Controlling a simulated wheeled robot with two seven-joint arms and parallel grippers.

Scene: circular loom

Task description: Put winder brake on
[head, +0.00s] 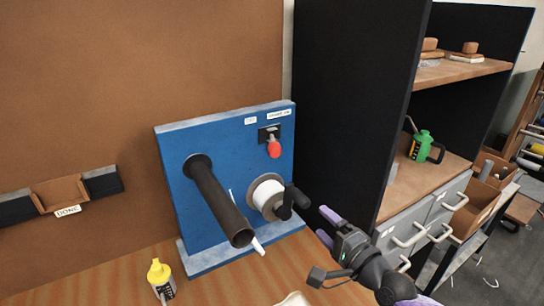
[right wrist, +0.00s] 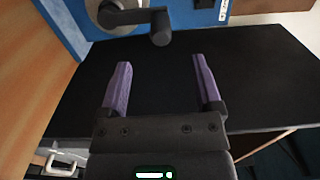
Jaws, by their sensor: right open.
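A blue winder panel (head: 178,215) stands on the wooden table. A red-knobbed lever (head: 274,149) hangs downward from a small black plate at its upper right, under two small white labels too small to read. Below it is a white spool (head: 270,187) with a black crank handle (head: 296,197). My right gripper (head: 325,226) is open and empty, to the right of the crank and apart from it. In the right wrist view, the crank handle (right wrist: 160,28) lies just beyond and between the open purple fingers. The red lever does not show there. My left gripper is out of view.
A thick black tube (head: 220,203) sticks out from the panel, left of the spool. A tall black cabinet side (head: 350,90) closes off the right. Shelves with a green can (head: 422,146) lie beyond it.

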